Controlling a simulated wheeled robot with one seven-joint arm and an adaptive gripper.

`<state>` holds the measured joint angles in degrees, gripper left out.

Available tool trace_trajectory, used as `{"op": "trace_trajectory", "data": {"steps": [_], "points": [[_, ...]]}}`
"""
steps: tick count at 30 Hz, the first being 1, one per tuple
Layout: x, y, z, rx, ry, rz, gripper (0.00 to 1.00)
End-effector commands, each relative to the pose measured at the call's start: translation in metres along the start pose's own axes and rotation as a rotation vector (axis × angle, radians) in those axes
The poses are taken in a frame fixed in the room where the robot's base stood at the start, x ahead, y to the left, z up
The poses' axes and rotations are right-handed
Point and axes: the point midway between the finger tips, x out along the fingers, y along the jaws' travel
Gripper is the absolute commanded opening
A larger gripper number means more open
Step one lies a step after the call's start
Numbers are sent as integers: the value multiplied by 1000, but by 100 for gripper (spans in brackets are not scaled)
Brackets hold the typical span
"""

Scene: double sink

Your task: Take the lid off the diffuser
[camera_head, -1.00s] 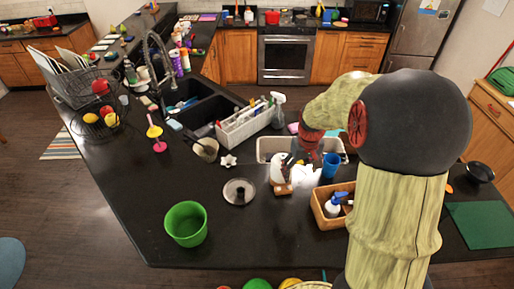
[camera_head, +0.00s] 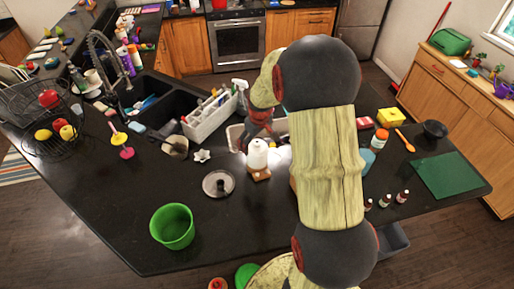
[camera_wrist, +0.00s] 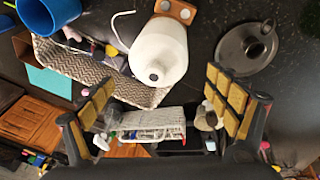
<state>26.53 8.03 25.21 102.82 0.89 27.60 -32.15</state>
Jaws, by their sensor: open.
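The diffuser (camera_head: 257,155) is a white rounded body on a small wooden base (camera_head: 258,175), standing upright on the black counter. In the wrist view the white domed diffuser (camera_wrist: 160,52) has a small dark hole at its top. I cannot make out the seam between its lid and body. My gripper (camera_wrist: 158,105) is open and empty, its yellow-padded fingers wide apart. The diffuser's top lies just beyond the gap between them, apart from both. In the head view my gripper (camera_head: 255,128) is just behind the diffuser, partly hidden by my arm.
A round pot lid (camera_head: 218,183) with a dark knob lies left of the diffuser. A green bowl (camera_head: 172,226) is at the front left. A white caddy (camera_head: 208,118) stands by the sink. A blue cup (camera_wrist: 48,12) and patterned tray (camera_wrist: 100,72) are close by.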

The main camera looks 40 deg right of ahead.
Motion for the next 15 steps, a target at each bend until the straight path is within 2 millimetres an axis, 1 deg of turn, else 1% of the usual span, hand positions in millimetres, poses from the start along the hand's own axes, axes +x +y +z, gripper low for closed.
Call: {"op": "trace_trajectory", "data": {"steps": [4, 7, 10, 15], "points": [[20, 2, 2, 0, -3, -2, 89], [31, 2, 2, 0, -3, -2, 89], [36, 2, 1, 0, -1, -1, 89], [36, 2, 1, 0, -1, 0, 89]]}}
